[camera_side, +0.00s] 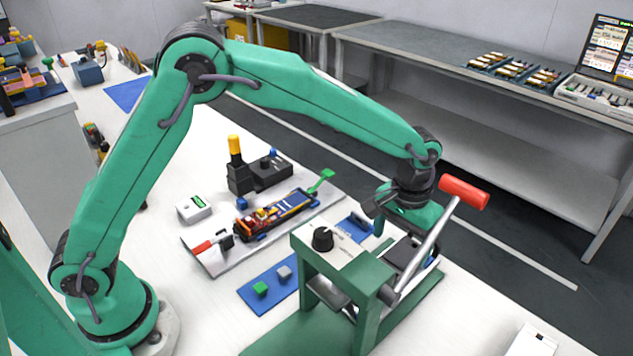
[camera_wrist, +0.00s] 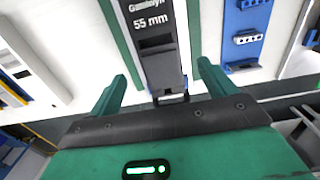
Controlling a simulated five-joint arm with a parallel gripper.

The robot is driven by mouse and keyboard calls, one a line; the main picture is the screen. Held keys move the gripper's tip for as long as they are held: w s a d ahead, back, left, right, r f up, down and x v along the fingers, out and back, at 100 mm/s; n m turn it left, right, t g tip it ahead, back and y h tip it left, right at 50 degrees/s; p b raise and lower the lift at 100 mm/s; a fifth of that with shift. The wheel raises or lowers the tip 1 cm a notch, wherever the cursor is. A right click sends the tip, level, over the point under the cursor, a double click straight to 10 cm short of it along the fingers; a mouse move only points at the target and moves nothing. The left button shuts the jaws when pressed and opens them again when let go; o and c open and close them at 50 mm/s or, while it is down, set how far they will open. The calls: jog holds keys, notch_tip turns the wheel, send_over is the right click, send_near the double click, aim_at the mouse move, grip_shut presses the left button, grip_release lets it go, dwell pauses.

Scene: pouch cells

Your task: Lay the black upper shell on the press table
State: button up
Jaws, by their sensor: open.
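My gripper (camera_side: 400,215) is open above the far side of the green press (camera_side: 345,262). In the wrist view my gripper (camera_wrist: 162,73) has its two green fingers apart, one on each side of a dark panel marked "55 mm". A dark flat piece (camera_side: 402,252), which may be the black upper shell, lies low at the press below my gripper. The wrist view shows a black block (camera_wrist: 160,68) on the panel between the fingers; I cannot tell whether it is the same piece. The press frame and lever partly hide this area.
The red-handled lever (camera_side: 464,193) rises close to my gripper's right. A white board (camera_side: 215,262) carries an opened device (camera_side: 275,215) and a red-handled clamp. A blue mat (camera_side: 250,300) with small blocks lies left of the press. The table's front right is mostly clear.

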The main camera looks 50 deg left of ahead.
jog(key=shift+r, duration=0.6)
dwell(0.4)
jog(key=shift+a+r, duration=0.2)
jog(key=s+a+r+t, duration=0.3)
jog(key=s+a+r, duration=0.6)
jog(key=a+r, duration=0.4)
jog(key=s+a+t, duration=0.1)
jog(key=s+a, duration=0.3)
jog(key=s, duration=0.3)
jog(key=s+a+r+t, duration=0.1)
jog(key=s+a, duration=0.4)
jog(key=s, duration=0.2)
jog(key=shift+s+a+t, duration=0.3)
jog(key=shift+s, duration=0.1)
